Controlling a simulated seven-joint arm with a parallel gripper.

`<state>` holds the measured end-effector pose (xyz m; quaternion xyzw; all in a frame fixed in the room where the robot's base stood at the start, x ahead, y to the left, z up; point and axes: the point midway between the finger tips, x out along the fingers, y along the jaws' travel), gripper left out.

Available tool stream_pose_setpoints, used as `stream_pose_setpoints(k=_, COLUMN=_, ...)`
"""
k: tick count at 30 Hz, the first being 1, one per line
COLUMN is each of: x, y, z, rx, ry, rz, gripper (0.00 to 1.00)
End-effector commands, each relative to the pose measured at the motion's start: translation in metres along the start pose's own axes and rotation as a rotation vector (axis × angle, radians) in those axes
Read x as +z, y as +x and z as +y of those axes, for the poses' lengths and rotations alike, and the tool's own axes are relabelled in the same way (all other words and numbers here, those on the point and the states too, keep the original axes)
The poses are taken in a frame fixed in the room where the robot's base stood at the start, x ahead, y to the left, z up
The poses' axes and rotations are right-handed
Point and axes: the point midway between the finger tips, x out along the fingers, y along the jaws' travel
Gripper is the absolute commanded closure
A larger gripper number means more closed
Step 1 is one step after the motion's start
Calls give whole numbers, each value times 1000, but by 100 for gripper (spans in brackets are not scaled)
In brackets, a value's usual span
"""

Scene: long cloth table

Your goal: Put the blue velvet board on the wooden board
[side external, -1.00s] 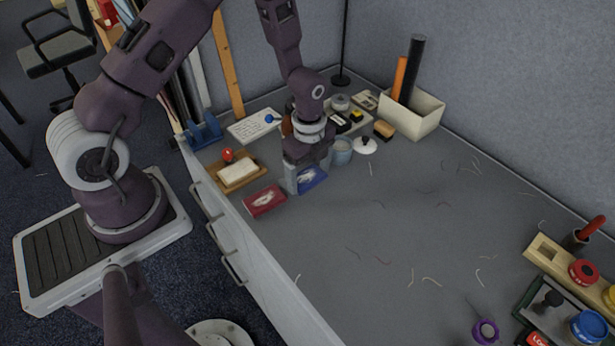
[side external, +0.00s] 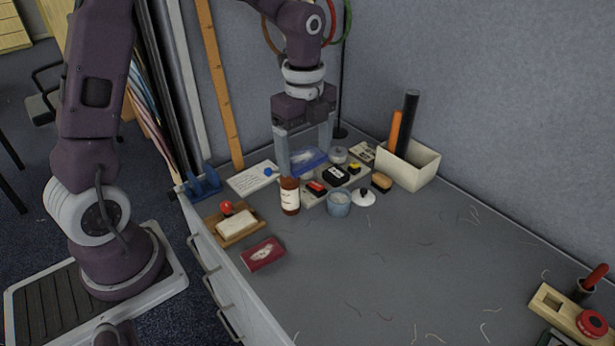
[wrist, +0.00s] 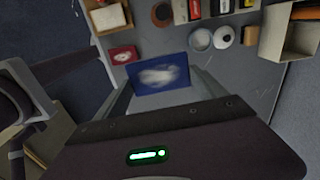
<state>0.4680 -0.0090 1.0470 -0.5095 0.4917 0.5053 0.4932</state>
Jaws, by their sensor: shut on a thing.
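The blue velvet board (side external: 313,161), with a pale patch on it, is clamped between the fingers of my gripper (side external: 304,161). It seems lifted above the table, over the back-left group of items. In the wrist view the blue velvet board (wrist: 176,67) spans the gap between the fingers. The wooden board (side external: 222,238) lies near the left edge of the table, bearing a white block (side external: 236,223) and a red ball (side external: 227,207). My gripper is up and to the right of it in the side view. The wooden board's corner (wrist: 97,28) shows at the wrist view's top.
A red board (side external: 263,254) lies in front of the wooden board.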

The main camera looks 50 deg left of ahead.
Motion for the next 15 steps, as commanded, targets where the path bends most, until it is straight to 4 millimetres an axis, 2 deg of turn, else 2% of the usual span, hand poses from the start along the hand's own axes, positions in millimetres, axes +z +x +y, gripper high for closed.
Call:
stream_pose_setpoints(k=1, x=12, y=1, z=6, rx=6, ry=-10, rz=2, gripper=59)
stream_pose_setpoints(k=8, x=52, y=0, z=33, rx=2, ry=-5, rz=13, gripper=59)
stream_pose_setpoints(k=15, x=91, y=0, z=71, rx=-2, ry=6, rz=10, gripper=59)
